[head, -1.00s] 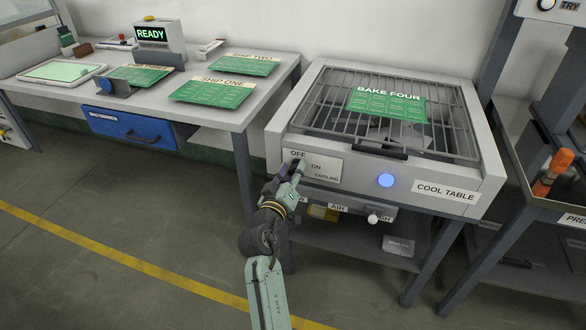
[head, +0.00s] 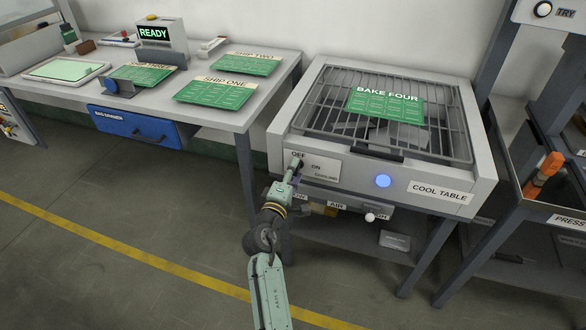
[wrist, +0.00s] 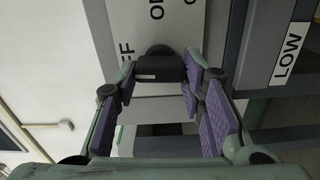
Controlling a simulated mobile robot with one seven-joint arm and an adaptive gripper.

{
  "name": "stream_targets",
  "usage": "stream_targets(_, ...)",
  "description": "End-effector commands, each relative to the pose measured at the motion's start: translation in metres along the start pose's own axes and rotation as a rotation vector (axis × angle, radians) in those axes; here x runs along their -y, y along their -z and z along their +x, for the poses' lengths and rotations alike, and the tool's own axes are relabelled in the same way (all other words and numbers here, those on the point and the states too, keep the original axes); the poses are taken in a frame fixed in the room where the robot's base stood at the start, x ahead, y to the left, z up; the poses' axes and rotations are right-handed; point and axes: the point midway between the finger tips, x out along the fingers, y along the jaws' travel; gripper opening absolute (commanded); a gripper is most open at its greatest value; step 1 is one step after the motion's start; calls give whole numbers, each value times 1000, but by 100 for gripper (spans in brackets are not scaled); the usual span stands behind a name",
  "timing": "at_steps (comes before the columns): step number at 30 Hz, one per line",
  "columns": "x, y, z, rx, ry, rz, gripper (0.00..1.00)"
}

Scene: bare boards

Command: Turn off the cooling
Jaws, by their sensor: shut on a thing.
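The cool table (head: 478,200) has a white cooling plate (head: 321,171) on its front left, marked OFF, ON and COOLING. A dark knob (head: 300,164) sits on that plate; it shows black in the wrist view (wrist: 158,68), with a pale mark on its face. My gripper (head: 294,171) is at the plate, and in the wrist view its purple-padded fingers (wrist: 160,76) are closed on the knob from both sides. The word OFF is near the knob, with ON to its right. A round blue light (head: 383,181) glows on the front panel.
A green BAKE FOUR board (head: 385,104) lies on the wire rack. A sliding control with a white knob (head: 370,217), marked AIR, is below the front panel. A workbench (head: 245,101) with green boards stands left. The floor in front is clear.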

Motion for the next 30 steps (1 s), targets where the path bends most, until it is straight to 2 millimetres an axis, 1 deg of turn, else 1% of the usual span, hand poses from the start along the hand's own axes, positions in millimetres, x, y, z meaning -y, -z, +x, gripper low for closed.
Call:
stream_targets(9, -1, 1, 0, -3, -2, -82, 9)
stream_targets(22, 0, 1, 0, -2, -3, -92, 9)
stream_targets(23, 0, 1, 0, -2, -3, -92, 38)
stream_targets(30, 0, 0, 0, -1, -2, -91, 54)
